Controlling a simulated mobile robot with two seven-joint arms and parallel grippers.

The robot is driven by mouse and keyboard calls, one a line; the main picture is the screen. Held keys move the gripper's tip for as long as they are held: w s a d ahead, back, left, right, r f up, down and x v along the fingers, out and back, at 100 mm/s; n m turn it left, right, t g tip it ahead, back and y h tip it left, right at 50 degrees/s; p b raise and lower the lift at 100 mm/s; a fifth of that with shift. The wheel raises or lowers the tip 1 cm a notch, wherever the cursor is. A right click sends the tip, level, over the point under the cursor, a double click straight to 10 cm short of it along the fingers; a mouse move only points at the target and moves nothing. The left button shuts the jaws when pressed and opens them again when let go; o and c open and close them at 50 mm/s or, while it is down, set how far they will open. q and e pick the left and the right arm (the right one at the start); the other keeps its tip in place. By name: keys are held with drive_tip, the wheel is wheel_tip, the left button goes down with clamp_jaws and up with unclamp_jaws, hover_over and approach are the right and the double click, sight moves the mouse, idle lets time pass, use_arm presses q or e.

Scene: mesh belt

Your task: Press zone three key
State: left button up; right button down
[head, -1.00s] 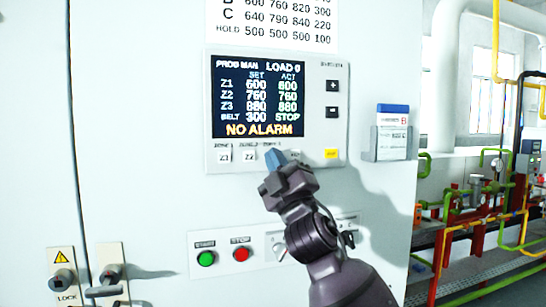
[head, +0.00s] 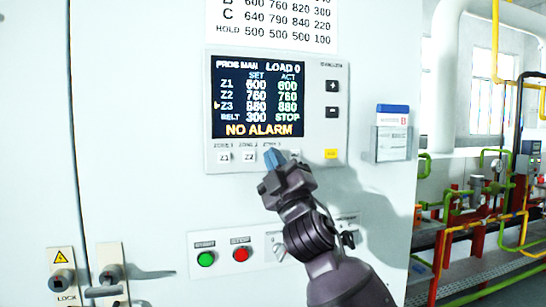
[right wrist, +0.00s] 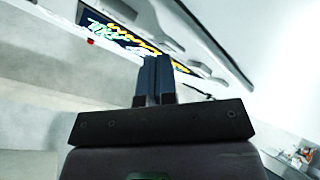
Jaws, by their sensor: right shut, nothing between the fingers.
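The control panel (head: 338,120) is on the pale cabinet front, with a dark display (head: 257,97) listing Z1, Z2, Z3 and belt rows. Below the display are the Z1 key (head: 224,157) and the Z2 key (head: 249,156). My right gripper (head: 273,157) is shut and empty, its blue fingertips just right of Z2, covering the key there. Whether they touch it cannot be told. The right wrist view shows the shut fingers (right wrist: 155,75) pointing at the panel. My left gripper is not in view.
Plus (head: 332,86) and minus (head: 332,112) keys and a yellow key (head: 332,154) are at the panel's right. A card holder (head: 392,143) sticks out beside it. Green (head: 206,259) and red (head: 241,254) buttons and latch handles are lower down.

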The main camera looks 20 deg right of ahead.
drive_tip(key=shift+s, duration=0.1)
drive_tip(key=shift+s+p, duration=0.35)
drive_tip(key=shift+s, duration=0.3)
drive_tip(key=s+p, duration=0.2)
drive_tip(key=s, duration=0.3)
drive_tip(key=shift+d, duration=0.1)
idle(0.3)
drive_tip(key=shift+h, duration=0.3)
